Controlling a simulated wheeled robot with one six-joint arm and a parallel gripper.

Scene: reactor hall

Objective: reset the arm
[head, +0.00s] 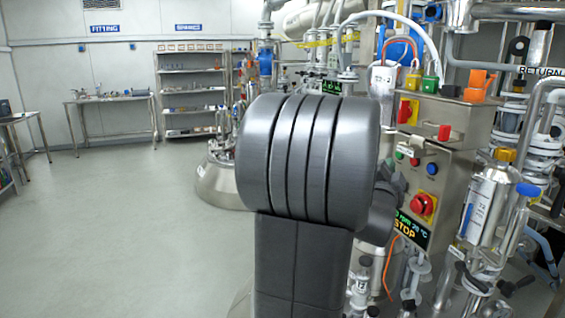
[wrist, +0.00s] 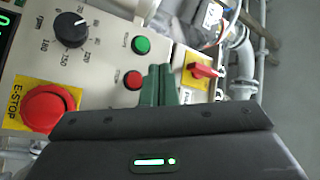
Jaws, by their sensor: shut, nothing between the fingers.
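In the wrist view my gripper (wrist: 159,85) shows as two dark green fingers close together, shut and empty. They point at the control panel (wrist: 105,70), by the small red button (wrist: 133,80) and below the green button (wrist: 141,45). Whether they touch the panel I cannot tell. The red E-stop (wrist: 49,106) on its yellow plate is left of the fingers. A black dial (wrist: 71,30) is above it. A red rotary switch (wrist: 203,71) on yellow is to the right.
In the head view the control box (head: 448,170) stands right of my arm, among pipes and a labelled steel vessel (head: 487,195). A workbench (head: 112,98) and shelves (head: 192,90) stand at the back. Open floor (head: 130,230) lies to the left.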

